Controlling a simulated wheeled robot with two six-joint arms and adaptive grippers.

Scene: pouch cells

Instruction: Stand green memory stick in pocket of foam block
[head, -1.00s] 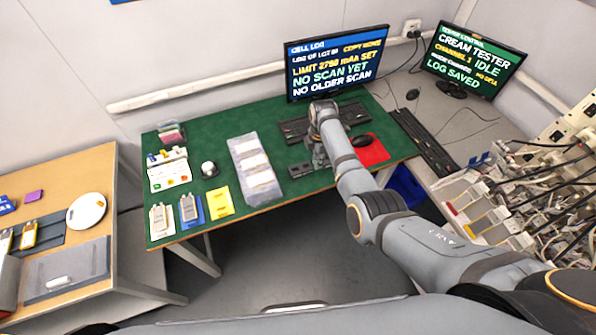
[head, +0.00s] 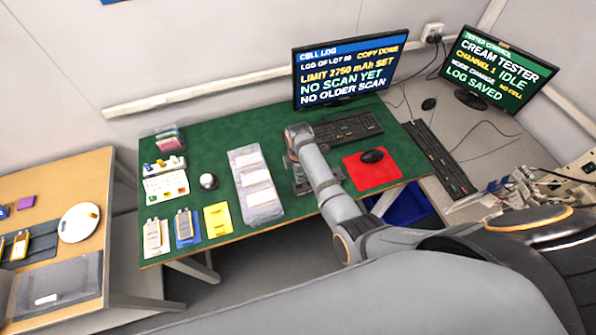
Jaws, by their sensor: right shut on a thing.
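My right gripper (head: 300,172) is over the green-topped table, left of the red mat, beside a dark grey device. Its fingers are mostly hidden behind my own wrist and arm. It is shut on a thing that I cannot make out. I cannot pick out the green memory stick for certain. A small white block with coloured bits in its top (head: 164,165), which looks like the foam block, stands at the table's left, well away from my gripper. Its pockets are too small to make out. My left gripper is not in view.
Clear trays (head: 256,186) lie between the white block and my right gripper. A white ball-like thing (head: 208,181), pouch cells and a yellow pad (head: 217,219) are near the left. A keyboard (head: 347,128), red mat (head: 371,171) and monitor (head: 345,66) stand right and behind.

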